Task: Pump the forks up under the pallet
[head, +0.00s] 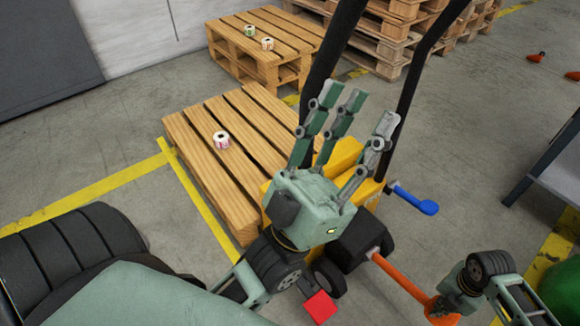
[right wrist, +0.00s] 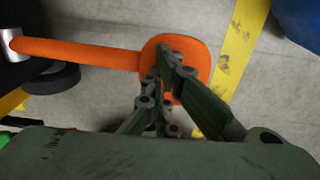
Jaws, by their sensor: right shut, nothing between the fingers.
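The wooden pallet (head: 185,128) lies on the floor in the head view, with a small label roll (head: 221,140) on top. The yellow pallet truck (head: 345,157) stands against its near right side; its forks are hidden. An orange pedal lever (head: 400,278) sticks out from the truck and ends in a round orange pad, also seen in the right wrist view (right wrist: 195,55). My right gripper (head: 450,300) is shut and empty, its fingertips (right wrist: 167,60) over the pad; contact is unclear. My left gripper (head: 358,108) is open and empty, fingers raised, in front of the truck.
A blue lever (head: 416,200) and a red pedal (head: 320,307) are on the truck. Another pallet stack (head: 262,45) with rolls stands behind, with more pallets (head: 400,30) at the back. A table (head: 560,165) is at the right. Yellow lines mark the floor.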

